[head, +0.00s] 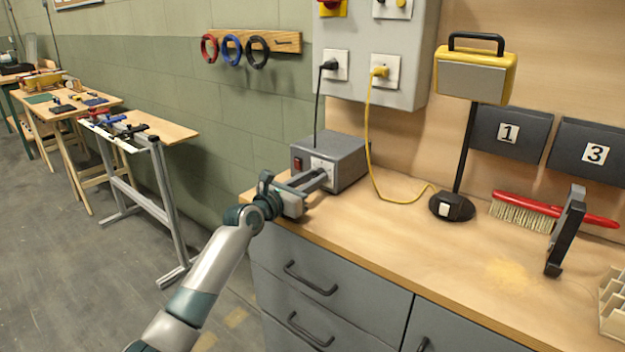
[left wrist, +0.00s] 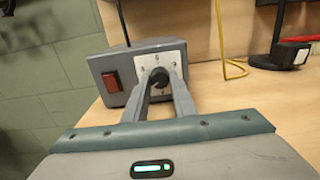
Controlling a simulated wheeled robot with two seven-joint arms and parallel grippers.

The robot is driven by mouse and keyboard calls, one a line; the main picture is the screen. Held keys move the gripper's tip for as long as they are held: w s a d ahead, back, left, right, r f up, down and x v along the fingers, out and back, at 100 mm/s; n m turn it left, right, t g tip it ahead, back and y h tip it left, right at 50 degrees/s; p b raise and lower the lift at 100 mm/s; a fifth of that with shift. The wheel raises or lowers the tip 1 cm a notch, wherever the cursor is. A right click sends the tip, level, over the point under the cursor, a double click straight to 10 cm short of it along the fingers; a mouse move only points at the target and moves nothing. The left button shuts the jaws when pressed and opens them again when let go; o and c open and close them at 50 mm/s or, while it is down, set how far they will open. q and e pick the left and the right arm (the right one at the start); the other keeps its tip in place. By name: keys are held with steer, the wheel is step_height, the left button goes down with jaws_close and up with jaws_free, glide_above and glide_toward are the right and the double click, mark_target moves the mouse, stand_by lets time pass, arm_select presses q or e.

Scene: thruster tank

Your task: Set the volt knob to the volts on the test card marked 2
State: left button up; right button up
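A grey box (head: 347,158) with a red switch stands at the bench's left end. Its volt knob (left wrist: 159,77) is dark and sits on a white dial plate (left wrist: 160,68) with small marks, too small to read surely. My left gripper (head: 322,178) reaches the box front; in the left wrist view its fingers (left wrist: 159,82) lie on both sides of the knob and appear closed on it. The knob's pointer is hidden. Dark panels marked 1 (head: 508,132) and 3 (head: 595,154) are on the back wall; no card marked 2 shows. My right gripper is not in view.
A yellow cable (head: 372,150) hangs right of the box. The bench's front middle is clear.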

arm_select(q)
steer(key=shift+o, duration=0.2)
steer(key=m+p, duration=0.2)
steer(key=m, duration=0.1)
steer(key=shift+m+p, duration=0.3)
steer(key=shift+m, duration=1.1)
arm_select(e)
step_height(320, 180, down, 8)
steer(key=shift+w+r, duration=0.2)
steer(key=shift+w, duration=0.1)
arm_select(q)
steer(key=o, duration=1)
steer(key=shift+o, duration=0.2)
steer(key=shift+a, duration=0.1)
